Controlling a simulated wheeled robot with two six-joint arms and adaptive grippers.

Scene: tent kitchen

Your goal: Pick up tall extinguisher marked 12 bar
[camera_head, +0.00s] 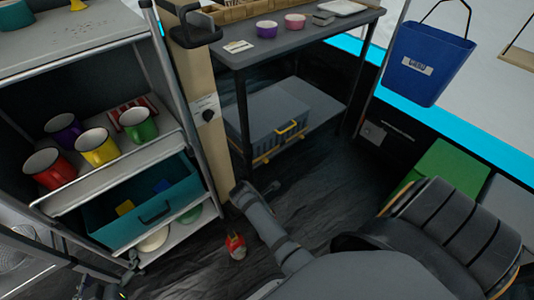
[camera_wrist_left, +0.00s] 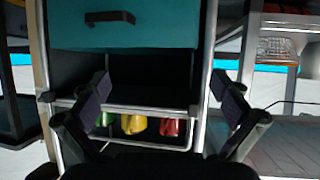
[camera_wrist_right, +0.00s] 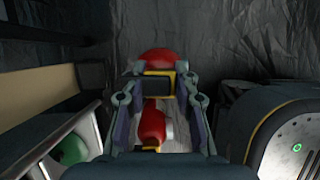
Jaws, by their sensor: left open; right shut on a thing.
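In the right wrist view a red extinguisher (camera_wrist_right: 152,122) lies between the fingers of my right gripper (camera_wrist_right: 158,88), which is shut on it. A black-and-yellow band and a rounded red part show beyond it. No 12 bar marking is readable. In the head view a small red extinguisher-like thing (camera_head: 235,246) shows low on the dark floor near the beige post; I cannot tell whether it is the held one. My right gripper is not clear there. My left gripper (camera_wrist_left: 160,88) is open and empty, facing the shelf unit; part of it shows at the head view's lower left.
The shelf unit (camera_head: 165,165) with several mugs and a teal drawer (camera_head: 105,220) stands left. The beige post (camera_head: 200,105) is beside it. A dark table (camera_head: 335,32) holds two small bowls; a grey toolbox (camera_head: 268,115) sits below. A blue bucket (camera_head: 425,65) hangs right.

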